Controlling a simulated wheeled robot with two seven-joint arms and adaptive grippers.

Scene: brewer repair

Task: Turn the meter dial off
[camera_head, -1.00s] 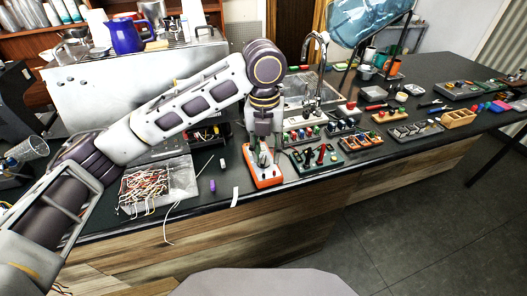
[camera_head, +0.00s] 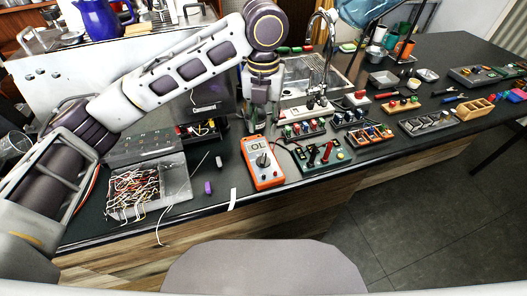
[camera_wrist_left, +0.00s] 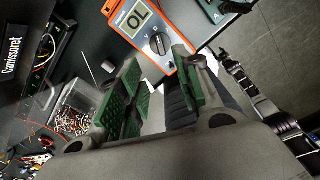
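The orange meter (camera_head: 264,170) lies face up near the counter's front edge. Its display reads OL, and its dark dial (camera_head: 262,160) sits below the display. In the left wrist view the meter (camera_wrist_left: 138,22) is at the top, with the dial (camera_wrist_left: 158,43) just beyond my fingers. My left gripper (camera_head: 257,122) points down behind the meter's far end, apart from the dial. The wrist view shows its green-padded fingers (camera_wrist_left: 160,85) spread with nothing between them. My right gripper is not recognisable in either view.
A clear box of wires (camera_head: 147,190) stands left of the meter, with a purple piece (camera_head: 208,187) between them. A green board (camera_head: 320,156) lies close on the right. More component trays and a sink (camera_head: 305,85) lie beyond.

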